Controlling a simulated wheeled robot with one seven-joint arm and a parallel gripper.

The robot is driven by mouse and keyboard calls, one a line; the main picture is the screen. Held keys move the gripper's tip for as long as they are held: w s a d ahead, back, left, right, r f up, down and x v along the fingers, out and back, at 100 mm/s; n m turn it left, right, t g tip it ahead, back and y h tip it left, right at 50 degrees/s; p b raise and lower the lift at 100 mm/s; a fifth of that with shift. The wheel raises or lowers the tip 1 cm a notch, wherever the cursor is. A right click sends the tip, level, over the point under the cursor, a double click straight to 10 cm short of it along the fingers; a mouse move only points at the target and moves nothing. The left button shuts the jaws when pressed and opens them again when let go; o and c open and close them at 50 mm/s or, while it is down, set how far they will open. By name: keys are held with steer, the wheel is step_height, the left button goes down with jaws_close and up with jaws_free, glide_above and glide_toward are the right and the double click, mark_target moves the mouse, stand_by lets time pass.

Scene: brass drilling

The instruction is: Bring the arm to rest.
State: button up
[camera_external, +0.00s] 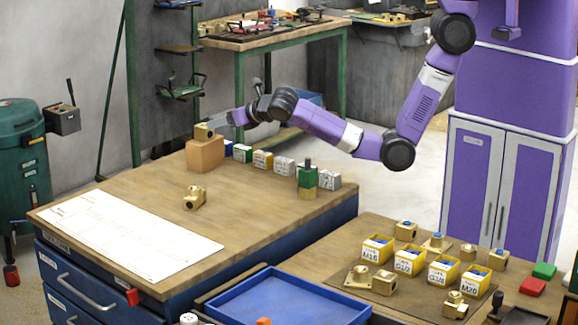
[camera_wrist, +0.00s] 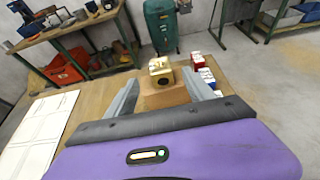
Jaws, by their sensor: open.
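My arm is purple and reaches left over the wooden workbench (camera_external: 240,213). My gripper (camera_external: 222,119) is at the bench's far left end, beside a brass block (camera_external: 204,132) that sits on a wooden block (camera_external: 206,155). In the wrist view my gripper (camera_wrist: 160,92) is open, with its two grey fingers apart. The brass block (camera_wrist: 160,72) shows between and just beyond the fingers, on top of the wooden block (camera_wrist: 162,98). I cannot tell whether either finger touches it.
Another brass part (camera_external: 194,198) lies on the bench near a white sheet (camera_external: 128,236). Small labelled boxes (camera_external: 263,160) line the bench's back edge, with a green and wooden stack (camera_external: 308,180) among them. Yellow bins (camera_external: 410,260) and a blue tray (camera_external: 275,300) are at the front right.

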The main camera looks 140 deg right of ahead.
steer(key=w+a+f+t+h+b, duration=0.2)
steer(key=w+a+t+b, duration=0.1)
steer(key=a+t+b, duration=0.3)
steer(key=s+a+r+m+t+b, duration=0.15)
steer(key=a+t, duration=0.25)
steer(key=a, duration=0.4)
steer(key=a+r+t+b, duration=0.1)
steer(key=a+r+t, duration=0.2)
steer(key=a, duration=0.4)
steer(key=s+a+r+m+t+b, duration=0.15)
steer(key=a+t, duration=0.25)
steer(key=a, duration=0.4)
steer(key=w+a+f+m+t+y+p, duration=0.1)
steer(key=a+f+m+y+p, duration=0.3)
steer(key=a, duration=0.6)
steer(key=s+a+f+m+g+y+p, duration=0.1)
steer(key=s+a+m+y, duration=0.4)
steer(key=a, duration=0.5)
steer(key=s+a+f+m+g+y+p, duration=0.1)
steer(key=s+a+m+g+y+p, duration=0.1)
steer(key=s+a+m+y+p, duration=0.2)
steer(key=s+a+m+y, duration=0.2)
steer(key=s+a, duration=0.2)
steer(key=a, duration=0.2)
steer(key=shift+a+f+y, duration=0.2)
steer(key=shift+f+y, duration=0.1)
steer(key=shift+f, duration=0.1)
